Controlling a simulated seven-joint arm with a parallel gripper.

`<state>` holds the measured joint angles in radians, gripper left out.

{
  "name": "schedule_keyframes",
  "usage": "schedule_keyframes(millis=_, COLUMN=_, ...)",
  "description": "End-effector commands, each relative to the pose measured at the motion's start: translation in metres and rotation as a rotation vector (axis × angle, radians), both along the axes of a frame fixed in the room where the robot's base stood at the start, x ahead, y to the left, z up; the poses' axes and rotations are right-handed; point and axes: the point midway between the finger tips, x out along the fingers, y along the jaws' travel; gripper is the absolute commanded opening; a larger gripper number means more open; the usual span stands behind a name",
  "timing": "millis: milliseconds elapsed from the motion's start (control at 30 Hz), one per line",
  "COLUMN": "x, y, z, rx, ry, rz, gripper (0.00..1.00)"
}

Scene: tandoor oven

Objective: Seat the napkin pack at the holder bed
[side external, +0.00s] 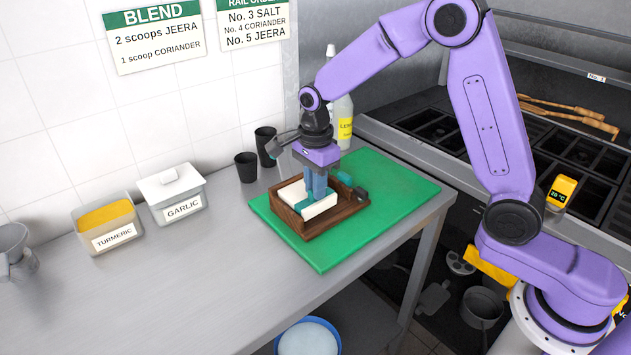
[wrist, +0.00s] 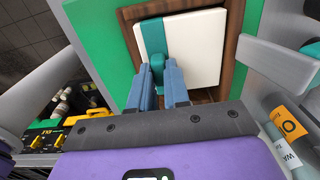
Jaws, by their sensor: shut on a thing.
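The napkin pack (side external: 320,207) is a white block with a teal band and a teal grip tab; it also shows in the wrist view (wrist: 196,45). My gripper (wrist: 158,72) is shut on the pack's teal tab, fingers pointing down in the side view (side external: 316,190). The holder (side external: 291,222) is a dark brown wooden tray on a green board. The pack is within the holder's walls and shows above its near rim. Its underside is hidden, so I cannot tell whether it touches the bed. In the wrist view the holder's wall (wrist: 231,50) runs close beside the pack.
The green board (side external: 385,178) lies on a steel counter (side external: 190,275). Two black cups (side external: 246,166), a bottle (side external: 344,122) and tubs of garlic (side external: 178,197) and turmeric (side external: 106,222) stand behind and left. A dark knob (side external: 361,193) is at the holder's right end.

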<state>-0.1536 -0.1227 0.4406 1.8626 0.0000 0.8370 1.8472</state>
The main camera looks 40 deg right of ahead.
Motion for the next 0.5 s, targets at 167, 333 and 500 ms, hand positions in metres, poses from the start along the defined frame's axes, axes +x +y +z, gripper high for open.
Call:
schedule_keyframes(millis=167, x=0.0, y=0.0, z=-0.004, rx=0.0, ry=0.001, rz=0.0, gripper=0.0)
schedule_keyframes(millis=333, x=0.0, y=0.0, z=-0.008, rx=0.0, ry=0.0, rz=0.0, gripper=0.0)
schedule_keyframes(millis=500, x=0.0, y=0.0, z=-0.011, rx=0.0, ry=0.001, rz=0.0, gripper=0.0)
